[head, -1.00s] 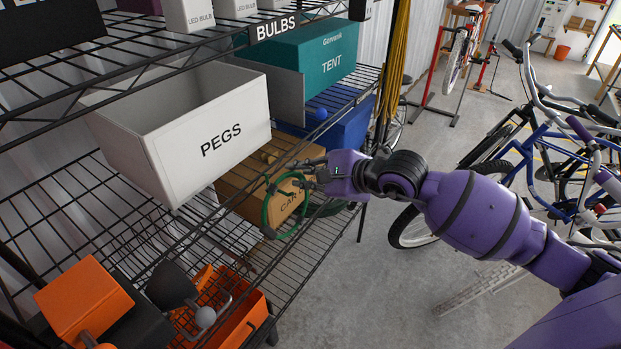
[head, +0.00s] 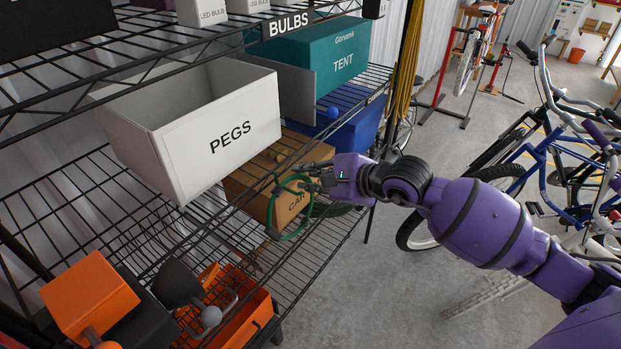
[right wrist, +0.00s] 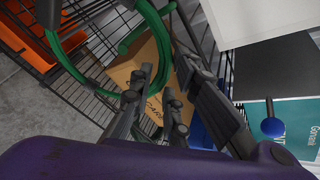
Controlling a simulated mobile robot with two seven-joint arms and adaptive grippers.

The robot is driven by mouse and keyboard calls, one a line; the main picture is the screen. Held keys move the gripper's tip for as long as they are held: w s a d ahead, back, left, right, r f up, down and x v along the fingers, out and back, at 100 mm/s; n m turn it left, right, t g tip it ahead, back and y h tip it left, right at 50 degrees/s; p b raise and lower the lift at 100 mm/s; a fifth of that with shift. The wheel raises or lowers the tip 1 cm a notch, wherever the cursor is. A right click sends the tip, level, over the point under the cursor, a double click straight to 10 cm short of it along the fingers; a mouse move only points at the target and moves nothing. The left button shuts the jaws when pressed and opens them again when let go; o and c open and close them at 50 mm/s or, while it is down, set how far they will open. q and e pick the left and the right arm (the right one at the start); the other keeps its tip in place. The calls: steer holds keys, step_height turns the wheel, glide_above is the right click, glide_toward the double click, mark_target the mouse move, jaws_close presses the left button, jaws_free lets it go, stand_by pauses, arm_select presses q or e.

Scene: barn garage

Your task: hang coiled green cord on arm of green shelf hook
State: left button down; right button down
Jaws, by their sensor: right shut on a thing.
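The coiled green cord (head: 279,233) is a thin ring in front of the cardboard box at the shelf edge. My right gripper (head: 305,173) is shut on its upper part. In the right wrist view the green cord (right wrist: 92,97) loops left of my right gripper (right wrist: 157,98), partly hidden by the fingers. A dark lump shows at the ring's lower left in the head view; I cannot tell whether it belongs to the cord. A short green bar (right wrist: 134,37) shows beside the loop in the wrist view; I cannot tell if it is the hook arm. My left gripper is not in view.
A white PEGS box (head: 225,140) stands close left of my gripper. The cardboard box (head: 248,183) is behind the ring. A blue ball (head: 333,112) shows at the blue box. Orange items (head: 88,297) are lower left.

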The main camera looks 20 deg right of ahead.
steer(key=c, duration=1.6)
jaws_free()
